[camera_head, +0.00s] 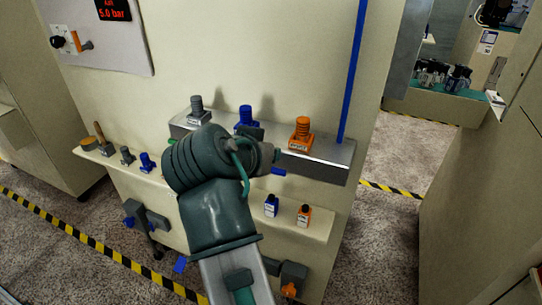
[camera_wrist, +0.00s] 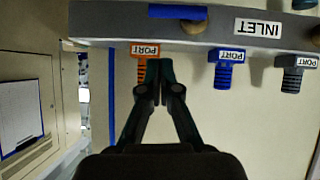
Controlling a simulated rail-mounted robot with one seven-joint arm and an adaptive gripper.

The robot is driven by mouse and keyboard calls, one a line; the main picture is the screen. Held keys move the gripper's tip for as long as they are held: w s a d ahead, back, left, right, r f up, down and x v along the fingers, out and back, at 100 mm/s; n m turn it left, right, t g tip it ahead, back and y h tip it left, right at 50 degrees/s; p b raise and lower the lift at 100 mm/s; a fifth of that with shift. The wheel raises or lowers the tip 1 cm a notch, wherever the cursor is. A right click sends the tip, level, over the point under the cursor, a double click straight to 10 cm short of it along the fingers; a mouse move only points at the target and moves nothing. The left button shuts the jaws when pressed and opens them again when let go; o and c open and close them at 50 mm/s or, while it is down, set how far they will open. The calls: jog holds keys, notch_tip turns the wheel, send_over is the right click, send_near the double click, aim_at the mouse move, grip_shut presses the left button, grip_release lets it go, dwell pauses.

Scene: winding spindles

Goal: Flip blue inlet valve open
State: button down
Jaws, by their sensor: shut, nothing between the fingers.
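The blue valve handle (camera_wrist: 178,12) is a flat blue bar at the top of the wrist view, in front of a round brass-coloured stem on the grey manifold (camera_wrist: 110,30). It lies along the manifold's length, left of the INLET label (camera_wrist: 262,28). In the head view a short blue piece (camera_head: 278,171), seemingly this handle, shows below the manifold's front edge, just right of my wrist. My gripper (camera_wrist: 152,72) is shut and empty. Its fingertips overlap the orange port fitting in the picture, below and left of the handle; contact cannot be told.
Orange (camera_head: 300,133), blue (camera_head: 245,117) and grey (camera_head: 197,108) port fittings stand on the manifold. A blue pipe (camera_head: 352,70) rises at its right end. Small blue (camera_head: 271,205) and orange (camera_head: 304,215) bottles stand on the shelf below. Open carpet lies to the right.

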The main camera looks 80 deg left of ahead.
jog(key=b+v, duration=0.1)
jog(key=v, duration=0.7)
jog(key=shift+d, duration=0.25)
jog(key=shift+f, duration=0.1)
